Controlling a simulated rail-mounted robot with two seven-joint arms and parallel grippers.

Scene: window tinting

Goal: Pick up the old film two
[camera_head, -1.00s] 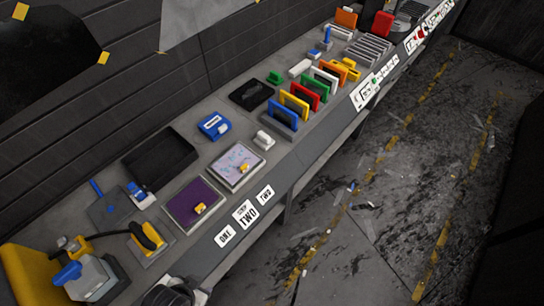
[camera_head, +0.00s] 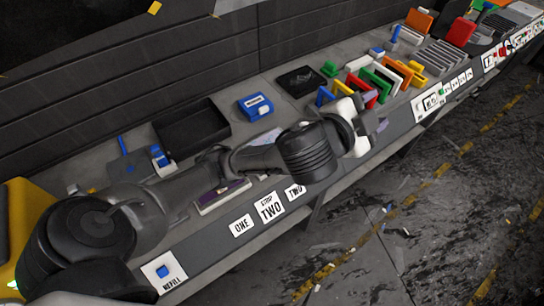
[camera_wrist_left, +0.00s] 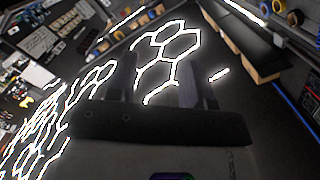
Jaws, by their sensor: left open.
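A pale speckled panel (camera_head: 262,138), which I take to be old film two from the nearby TWO label, is mostly hidden behind my left arm; only a sliver shows. A dark purple panel (camera_head: 220,191) lies beside it, also partly covered, near the ONE label (camera_head: 240,225). My left gripper (camera_head: 376,112) is open, beyond the panels towards the coloured blocks and over the bench's front side. In the left wrist view its two fingers (camera_wrist_left: 157,68) stand apart with nothing between them. That view shows no panel I can make out. My right gripper is in neither view.
A black tray (camera_head: 192,126) and a blue box (camera_head: 255,106) stand towards the wall. A row of coloured blocks (camera_head: 369,84) stands near my left gripper. The floor (camera_head: 400,220) beside the bench is open, with scattered scraps.

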